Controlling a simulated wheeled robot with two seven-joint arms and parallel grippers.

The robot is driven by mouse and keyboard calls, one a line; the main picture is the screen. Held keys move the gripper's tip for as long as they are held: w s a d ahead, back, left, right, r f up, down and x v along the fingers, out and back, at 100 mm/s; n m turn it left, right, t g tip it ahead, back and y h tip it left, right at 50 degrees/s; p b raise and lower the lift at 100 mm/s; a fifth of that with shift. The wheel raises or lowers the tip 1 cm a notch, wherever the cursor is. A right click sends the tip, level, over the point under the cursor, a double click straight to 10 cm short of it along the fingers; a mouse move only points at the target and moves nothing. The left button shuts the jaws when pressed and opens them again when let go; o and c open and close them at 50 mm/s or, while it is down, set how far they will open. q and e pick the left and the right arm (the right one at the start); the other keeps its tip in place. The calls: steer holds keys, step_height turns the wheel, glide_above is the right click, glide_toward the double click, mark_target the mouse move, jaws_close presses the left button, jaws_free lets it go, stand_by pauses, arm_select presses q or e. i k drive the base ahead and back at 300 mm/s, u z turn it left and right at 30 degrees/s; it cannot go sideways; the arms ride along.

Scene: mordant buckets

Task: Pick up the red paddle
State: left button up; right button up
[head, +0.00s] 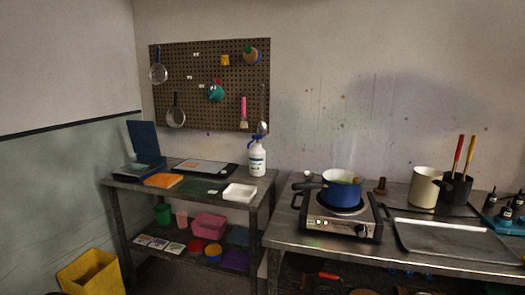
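A red-handled stick, likely the red paddle (459,156), stands tilted slightly right in a dark pot (456,190) on the right-hand metal table. A yellow-handled stick (468,161) stands beside it in the same pot. Their lower ends are hidden inside the pot. Neither of my grippers is in view.
A cream bucket (424,187) stands just left of the dark pot. A metal tray (450,240) lies in front. A blue pot (341,189) sits on a hot plate (340,224) further left. Small dark bottles (505,208) stand at right. A yellow bin (90,274) is on the floor.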

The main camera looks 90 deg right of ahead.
mark_target(462, 137)
steer(key=z, duration=4.45)
